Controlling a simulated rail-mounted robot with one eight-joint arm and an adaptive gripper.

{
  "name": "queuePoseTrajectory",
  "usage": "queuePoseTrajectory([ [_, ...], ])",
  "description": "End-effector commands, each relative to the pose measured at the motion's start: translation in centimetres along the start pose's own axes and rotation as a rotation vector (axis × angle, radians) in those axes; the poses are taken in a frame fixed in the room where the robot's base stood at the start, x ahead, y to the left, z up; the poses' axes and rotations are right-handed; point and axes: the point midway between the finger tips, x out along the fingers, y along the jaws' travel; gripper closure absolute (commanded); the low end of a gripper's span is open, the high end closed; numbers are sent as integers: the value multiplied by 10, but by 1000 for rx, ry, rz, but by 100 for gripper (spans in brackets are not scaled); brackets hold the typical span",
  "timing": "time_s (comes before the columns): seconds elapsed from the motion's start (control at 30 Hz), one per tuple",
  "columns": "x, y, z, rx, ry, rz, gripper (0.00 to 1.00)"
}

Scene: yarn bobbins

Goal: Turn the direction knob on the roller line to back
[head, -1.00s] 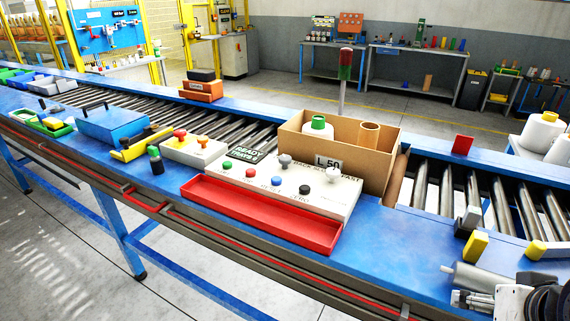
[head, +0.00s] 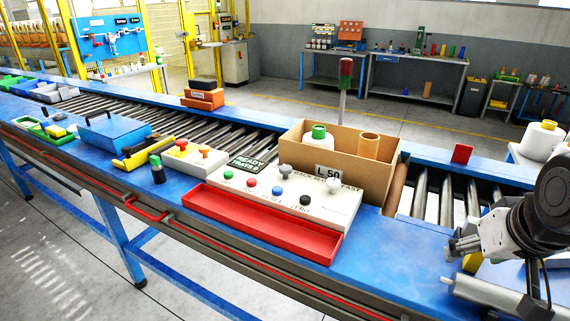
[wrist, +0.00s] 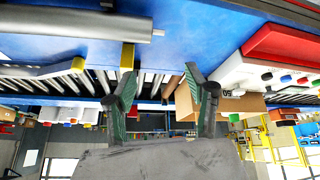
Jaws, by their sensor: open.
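The white control panel (head: 320,205) stands on the blue line frame behind a red tray. It carries a dark grey knob (head: 286,171) near lettering that seems to read BACK, and a paler knob (head: 333,186) near FAST. The pointer direction of the knobs is too small to tell. In the wrist view the panel (wrist: 232,72) shows upside down at the right. My gripper (head: 455,247) is right of the panel, well apart from it, above the rollers' front edge. Its two green-grey fingers (wrist: 163,88) are spread with nothing between them.
A cardboard box (head: 345,165) marked L 50, holding a green-capped bobbin and a tube, stands behind the panel. The red tray (head: 260,222) lies before it. Green, red, blue and black buttons sit on the panel. A small button box (head: 190,158) stands to the left.

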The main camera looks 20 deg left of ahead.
Motion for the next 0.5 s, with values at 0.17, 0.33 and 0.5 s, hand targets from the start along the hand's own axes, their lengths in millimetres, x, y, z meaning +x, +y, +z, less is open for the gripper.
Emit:
queuePoseTrajectory([
  [0.17, -10, -18, -64, -125, -53, -36, 50],
  [0.33, -12, -39, -119, -245, -102, -70, 50],
  [0.5, -8, -66, -171, -365, -149, -106, 50],
])
